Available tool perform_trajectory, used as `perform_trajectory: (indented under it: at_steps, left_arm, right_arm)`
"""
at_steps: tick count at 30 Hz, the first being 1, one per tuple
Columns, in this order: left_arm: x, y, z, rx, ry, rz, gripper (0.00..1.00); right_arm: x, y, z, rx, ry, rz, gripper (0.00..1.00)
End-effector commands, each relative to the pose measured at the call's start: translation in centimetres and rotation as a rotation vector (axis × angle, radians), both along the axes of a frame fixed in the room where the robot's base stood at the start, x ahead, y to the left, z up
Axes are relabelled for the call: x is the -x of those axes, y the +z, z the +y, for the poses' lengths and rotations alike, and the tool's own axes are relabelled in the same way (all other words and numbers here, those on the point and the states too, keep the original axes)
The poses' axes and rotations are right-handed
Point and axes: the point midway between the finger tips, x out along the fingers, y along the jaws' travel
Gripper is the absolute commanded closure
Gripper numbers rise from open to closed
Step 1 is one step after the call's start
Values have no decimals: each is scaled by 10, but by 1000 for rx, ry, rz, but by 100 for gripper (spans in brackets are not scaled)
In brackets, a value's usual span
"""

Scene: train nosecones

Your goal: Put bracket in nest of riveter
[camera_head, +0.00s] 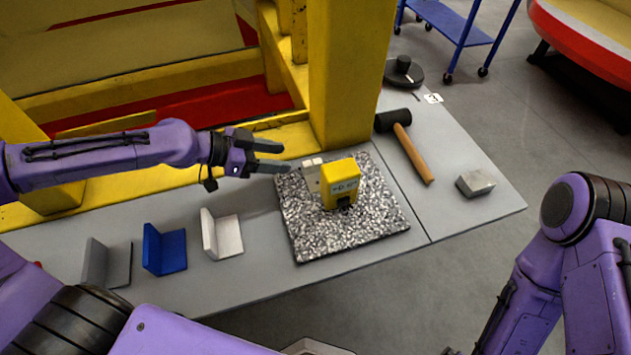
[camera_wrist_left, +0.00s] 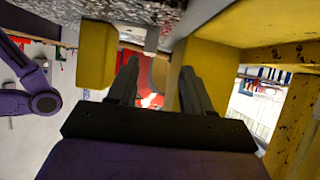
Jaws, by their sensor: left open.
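Three L-shaped brackets stand in a row on the grey table: a grey one (camera_head: 107,265), a blue one (camera_head: 165,251) and a white one (camera_head: 228,237). The riveter (camera_head: 341,182) is a yellow block with a pale part (camera_head: 311,177) at its left, on a speckled plate (camera_head: 318,237). I cannot clearly make out its nest. My left gripper (camera_head: 280,156) is open and empty, just left of the riveter and behind the white bracket. Its spread fingers show in the left wrist view (camera_wrist_left: 158,88), with the riveter upside down (camera_wrist_left: 97,55). My right gripper is out of view.
A yellow post (camera_head: 350,80) rises right behind the plate, and a yellow frame runs along the table's back edge. A mallet (camera_head: 412,152), a metal block (camera_head: 475,183) and a black round object (camera_head: 404,72) lie at the right. The table's front strip is clear.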

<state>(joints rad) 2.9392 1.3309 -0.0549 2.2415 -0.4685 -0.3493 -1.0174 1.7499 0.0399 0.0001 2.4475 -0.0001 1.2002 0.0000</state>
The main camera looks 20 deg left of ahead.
Motion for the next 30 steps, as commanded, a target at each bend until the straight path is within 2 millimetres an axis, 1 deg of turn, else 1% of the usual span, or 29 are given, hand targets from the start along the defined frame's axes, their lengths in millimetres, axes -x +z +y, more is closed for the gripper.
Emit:
perform_trajectory:
  at_steps: [1, 3, 6, 9, 14, 24, 27, 30]
  left_arm:
    - [1, -14, -5, -6, -6, -4, 50]
    - [-2, -17, -9, -9, -3, -4, 50]
    - [-3, -17, -17, -7, -4, -12, 50]
    - [-7, -15, -25, -4, -9, -10, 50]
    - [-14, -15, -31, -1, -10, -2, 50]
    - [-37, -35, -58, -1, -4, 0, 50]
    - [-39, -37, -63, 0, -5, -1, 50]
    - [-40, -36, -64, 1, -4, -2, 50]
  right_arm:
    - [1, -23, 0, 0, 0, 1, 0]
    - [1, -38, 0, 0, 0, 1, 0]
    - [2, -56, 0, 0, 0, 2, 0]
    - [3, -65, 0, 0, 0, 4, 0]
    - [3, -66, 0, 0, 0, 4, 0]
    - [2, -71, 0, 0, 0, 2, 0]
    - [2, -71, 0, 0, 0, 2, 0]
    - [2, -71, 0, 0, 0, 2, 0]
